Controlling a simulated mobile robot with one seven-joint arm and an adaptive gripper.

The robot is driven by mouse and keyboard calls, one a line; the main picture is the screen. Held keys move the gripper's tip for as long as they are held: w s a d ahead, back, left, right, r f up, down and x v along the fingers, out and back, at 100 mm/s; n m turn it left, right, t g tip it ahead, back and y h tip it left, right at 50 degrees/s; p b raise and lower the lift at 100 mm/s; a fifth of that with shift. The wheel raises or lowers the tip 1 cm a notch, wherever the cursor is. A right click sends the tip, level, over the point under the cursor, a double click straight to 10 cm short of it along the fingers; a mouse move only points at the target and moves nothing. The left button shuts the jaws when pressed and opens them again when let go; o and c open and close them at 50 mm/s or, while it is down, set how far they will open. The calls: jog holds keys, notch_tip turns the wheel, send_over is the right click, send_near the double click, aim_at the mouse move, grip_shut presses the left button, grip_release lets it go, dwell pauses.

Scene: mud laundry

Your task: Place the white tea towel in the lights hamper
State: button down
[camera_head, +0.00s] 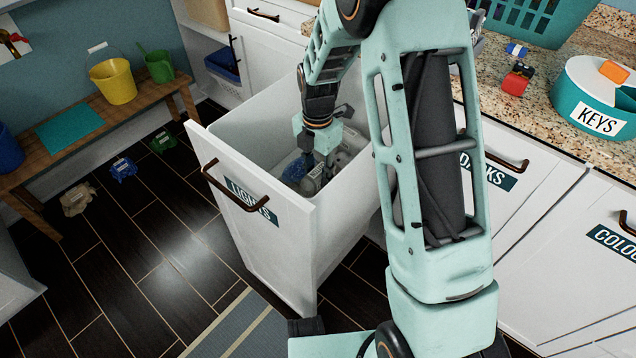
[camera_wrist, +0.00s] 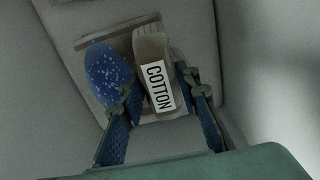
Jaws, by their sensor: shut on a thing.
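The lights hamper is a white pull-out drawer, standing open with a LIGHTS label on its front (camera_head: 223,228). My gripper (camera_head: 318,172) reaches down inside it. In the wrist view my gripper (camera_wrist: 157,88) is shut on a pale folded cloth (camera_wrist: 150,52) with a COTTON label, which looks like the white tea towel. The towel also shows partly in the head view (camera_head: 313,186), low in the hamper. A blue speckled item (camera_wrist: 106,72) lies beside it. I cannot tell whether the towel touches the hamper floor.
The hamper walls (camera_wrist: 55,110) surround my gripper closely. Closed drawers labelled DARKS (camera_head: 495,177) and COLOURS (camera_head: 612,240) are to the right. A counter above holds a KEYS container (camera_head: 598,122). A wooden bench (camera_head: 120,112) stands at left.

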jog(key=shift+f+b, duration=0.4)
jog(key=shift+f, duration=1.4)
jog(key=shift+f, duration=0.1)
jog(key=shift+f, duration=0.15)
jog(key=c, duration=1.5)
grip_release()
jog(key=shift+o, duration=0.2)
notch_tip(320, 180, up, 13)
jog(key=p, duration=0.2)
jog(key=shift+f+p, duration=0.2)
jog(key=shift+p, duration=0.15)
